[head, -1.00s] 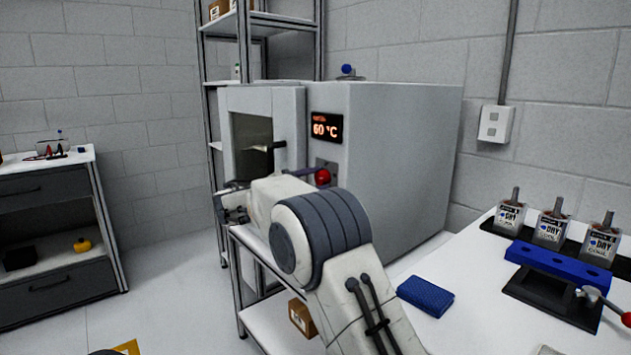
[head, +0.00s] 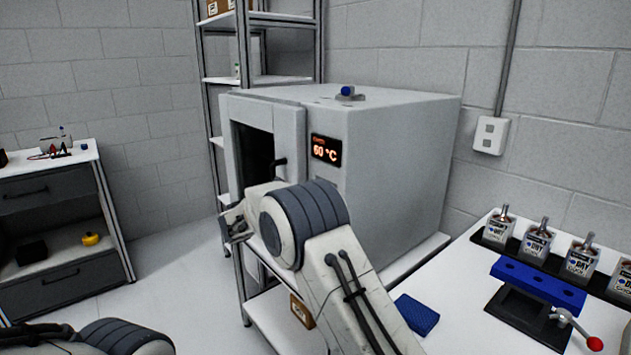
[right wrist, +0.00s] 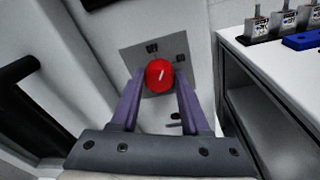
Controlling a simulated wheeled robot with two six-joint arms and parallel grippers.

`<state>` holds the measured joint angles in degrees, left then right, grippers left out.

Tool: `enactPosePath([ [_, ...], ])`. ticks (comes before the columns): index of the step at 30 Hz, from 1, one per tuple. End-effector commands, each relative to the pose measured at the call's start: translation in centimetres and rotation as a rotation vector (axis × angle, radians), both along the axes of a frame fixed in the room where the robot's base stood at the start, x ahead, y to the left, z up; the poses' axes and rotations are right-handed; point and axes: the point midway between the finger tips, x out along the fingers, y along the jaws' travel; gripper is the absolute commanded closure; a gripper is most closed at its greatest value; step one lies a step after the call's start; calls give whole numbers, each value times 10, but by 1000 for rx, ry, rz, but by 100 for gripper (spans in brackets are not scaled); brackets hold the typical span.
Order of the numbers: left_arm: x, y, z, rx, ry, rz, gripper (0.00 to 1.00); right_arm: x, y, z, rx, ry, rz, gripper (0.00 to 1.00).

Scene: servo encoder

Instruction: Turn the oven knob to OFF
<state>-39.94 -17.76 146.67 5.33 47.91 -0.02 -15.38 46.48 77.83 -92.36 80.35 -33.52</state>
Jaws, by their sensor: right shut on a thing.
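The oven (head: 395,160) is a grey box on a white-topped stand, with a lit display (head: 326,150) reading 60 °C. In the right wrist view, the red knob (right wrist: 160,75) with a white pointer mark sits on a grey plate (right wrist: 146,52) on the oven front. My right gripper (right wrist: 160,80) is shut on the knob, one purple finger on each side. The pointer stands nearly upright in that view, leaning slightly right. In the head view my right arm hides the knob, and the right gripper (head: 236,222) shows only in part. My left gripper is out of view.
A dark door handle (right wrist: 28,85) lies left of the right gripper. The bench (head: 455,325) at right holds a blue fixture (head: 538,282), several labelled bottles and a blue cloth (head: 416,314). A drawer cabinet (head: 60,225) stands at left, with open floor between.

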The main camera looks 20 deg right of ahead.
Motion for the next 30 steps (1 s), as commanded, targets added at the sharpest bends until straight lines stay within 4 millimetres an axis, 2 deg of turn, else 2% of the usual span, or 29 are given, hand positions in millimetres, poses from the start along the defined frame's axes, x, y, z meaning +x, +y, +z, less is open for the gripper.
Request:
enactPosePath([
  [1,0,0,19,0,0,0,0,0,0,8,-15,47,0,100],
  [12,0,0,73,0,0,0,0,1,1,6,-125,348,0,100],
  [21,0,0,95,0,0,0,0,1,1,3,-182,504,-1,100],
  [30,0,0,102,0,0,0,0,1,1,0,-204,564,-1,100],
])
